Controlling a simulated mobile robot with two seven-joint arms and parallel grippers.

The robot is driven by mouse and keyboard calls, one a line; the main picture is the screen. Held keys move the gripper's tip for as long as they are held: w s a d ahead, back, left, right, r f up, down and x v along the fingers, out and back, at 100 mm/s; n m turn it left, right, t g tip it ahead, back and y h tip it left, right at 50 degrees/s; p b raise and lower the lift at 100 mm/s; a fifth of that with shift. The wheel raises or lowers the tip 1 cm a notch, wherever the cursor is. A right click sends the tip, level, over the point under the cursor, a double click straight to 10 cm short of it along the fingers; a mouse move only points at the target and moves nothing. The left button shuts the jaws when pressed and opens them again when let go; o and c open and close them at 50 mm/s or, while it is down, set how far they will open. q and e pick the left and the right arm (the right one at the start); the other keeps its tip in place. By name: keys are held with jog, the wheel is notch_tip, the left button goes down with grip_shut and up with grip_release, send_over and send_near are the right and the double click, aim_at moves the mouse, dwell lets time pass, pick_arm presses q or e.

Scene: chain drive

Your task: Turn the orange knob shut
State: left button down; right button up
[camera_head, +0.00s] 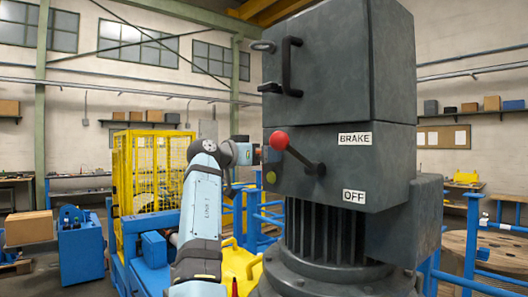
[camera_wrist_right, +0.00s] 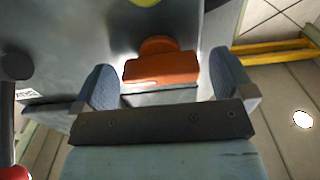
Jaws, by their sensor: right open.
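The orange knob (camera_wrist_right: 161,68) stands out from the side of a dark grey machine housing (camera_head: 318,110). In the right wrist view its wide bar lies crosswise between the fingers of my right gripper (camera_wrist_right: 162,80). The fingers are open, one on each side, with visible gaps to the knob. In the head view my right arm comes up from the bottom and its gripper (camera_head: 255,154) is at the housing's left side. I cannot make out the knob there. My left gripper is not in view.
A lever with a red ball (camera_head: 279,140) sticks out of the housing front beside the BRAKE (camera_head: 355,139) and OFF (camera_head: 354,197) labels. A black handle (camera_head: 291,66) is above it. Blue railings (camera_head: 262,222) and a yellow cage (camera_head: 150,165) stand behind my arm.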

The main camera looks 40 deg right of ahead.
jog(key=shift+d, duration=0.6)
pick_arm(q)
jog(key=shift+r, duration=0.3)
pick_arm(e)
jog(key=c, duration=0.9)
